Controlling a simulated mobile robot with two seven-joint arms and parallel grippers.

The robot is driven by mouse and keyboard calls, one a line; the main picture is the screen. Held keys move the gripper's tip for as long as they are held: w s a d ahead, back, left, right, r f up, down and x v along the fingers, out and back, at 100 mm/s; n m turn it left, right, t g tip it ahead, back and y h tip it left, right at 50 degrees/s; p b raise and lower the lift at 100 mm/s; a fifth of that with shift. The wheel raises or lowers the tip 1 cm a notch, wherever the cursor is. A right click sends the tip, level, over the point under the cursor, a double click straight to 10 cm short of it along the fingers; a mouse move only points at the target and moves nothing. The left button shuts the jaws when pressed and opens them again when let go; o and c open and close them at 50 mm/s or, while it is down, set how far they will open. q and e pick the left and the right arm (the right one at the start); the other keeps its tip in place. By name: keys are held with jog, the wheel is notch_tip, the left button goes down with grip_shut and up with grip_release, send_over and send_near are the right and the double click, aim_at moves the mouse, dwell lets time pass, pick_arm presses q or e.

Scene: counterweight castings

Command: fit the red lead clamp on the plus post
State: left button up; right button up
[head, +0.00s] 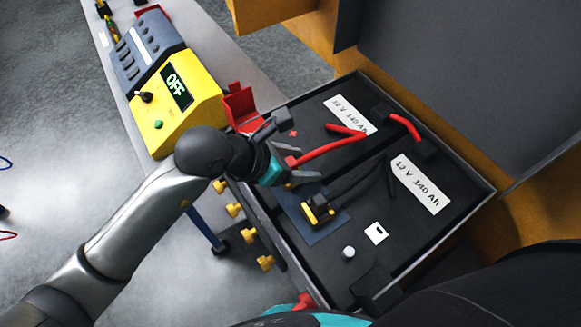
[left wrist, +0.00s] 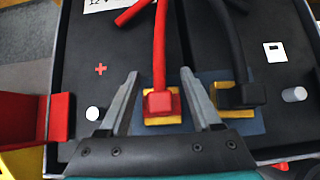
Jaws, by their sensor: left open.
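The red lead clamp (left wrist: 160,103), a red block on a yellow base, sits on a blue mat (left wrist: 250,128) on the battery top. My left gripper (left wrist: 159,73) is open, with one finger on each side of the clamp; I cannot tell whether they touch it. In the head view my left gripper (head: 293,172) mostly hides the clamp, but the red lead (head: 325,149) shows. The plus post (left wrist: 93,113) is a bare pale stub left of the gripper, near a red plus sign (left wrist: 100,69). My right gripper is not in view.
The black lead clamp (left wrist: 240,97) sits on the mat just right of the gripper. The minus post (head: 348,252) stands near a white mark. A red flap (head: 240,106) stands at the tray's left edge, beside a yellow box (head: 178,115) reading OFF. Yellow knobs line the tray's side.

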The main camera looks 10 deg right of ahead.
pick_arm(q)
grip_shut()
dwell(0.5)
